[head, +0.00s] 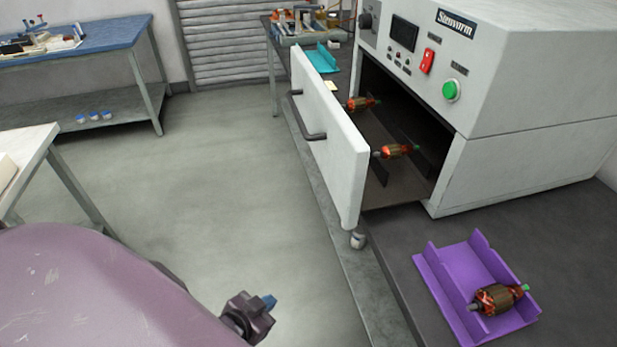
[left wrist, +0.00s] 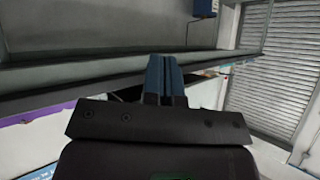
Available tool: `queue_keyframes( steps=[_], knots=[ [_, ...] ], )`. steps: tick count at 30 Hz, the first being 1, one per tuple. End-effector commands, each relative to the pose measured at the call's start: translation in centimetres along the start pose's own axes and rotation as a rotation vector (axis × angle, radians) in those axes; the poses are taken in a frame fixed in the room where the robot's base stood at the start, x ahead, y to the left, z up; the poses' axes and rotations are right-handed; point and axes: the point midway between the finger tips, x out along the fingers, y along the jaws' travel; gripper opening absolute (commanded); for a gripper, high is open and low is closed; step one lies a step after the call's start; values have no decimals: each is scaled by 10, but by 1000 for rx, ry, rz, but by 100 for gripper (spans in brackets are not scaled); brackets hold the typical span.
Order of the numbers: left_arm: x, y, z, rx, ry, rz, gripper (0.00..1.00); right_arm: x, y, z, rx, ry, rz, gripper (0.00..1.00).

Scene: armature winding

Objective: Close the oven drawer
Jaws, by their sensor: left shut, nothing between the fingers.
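The oven (head: 520,85) is a light grey box on the dark bench, with a red switch and a green button. Its drawer (head: 330,135) is pulled out, its white front standing apart from the oven body, with a dark handle (head: 308,116) on the outer face. Two armatures lie in the drawer, one nearer (head: 397,151) and one farther (head: 362,103). My left gripper (head: 268,302) is low in the head view, left of the bench and apart from the drawer. Its blue fingers (left wrist: 166,80) are together and empty in the left wrist view. My right gripper does not show.
A purple tray (head: 439,277) with an armature (head: 498,297) lies on the bench in front of the oven. A teal holder (head: 322,58) is on the bench behind the drawer. A blue-topped table (head: 100,41) stands at the back left. Open floor (head: 210,180) lies left of the drawer.

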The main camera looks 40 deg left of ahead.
Motion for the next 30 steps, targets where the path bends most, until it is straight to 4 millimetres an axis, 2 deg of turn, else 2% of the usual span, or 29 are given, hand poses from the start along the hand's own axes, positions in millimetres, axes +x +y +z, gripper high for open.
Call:
queue_keyframes(
  steps=[5,9,12,16,22,26,30],
  knots=[
    [2,-40,-54,308,202,-17,0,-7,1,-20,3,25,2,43],
    [-3,-71,-113,658,428,-25,0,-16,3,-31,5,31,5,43],
    [-10,-87,-151,904,585,-21,0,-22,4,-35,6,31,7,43],
    [-22,-99,-190,1183,764,-3,0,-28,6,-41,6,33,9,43],
    [-36,-108,-219,1443,934,32,0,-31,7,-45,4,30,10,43],
    [-39,-109,-225,1504,975,42,0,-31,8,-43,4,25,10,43],
    [-33,-103,-230,1513,983,44,0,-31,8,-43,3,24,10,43]
  ],
)
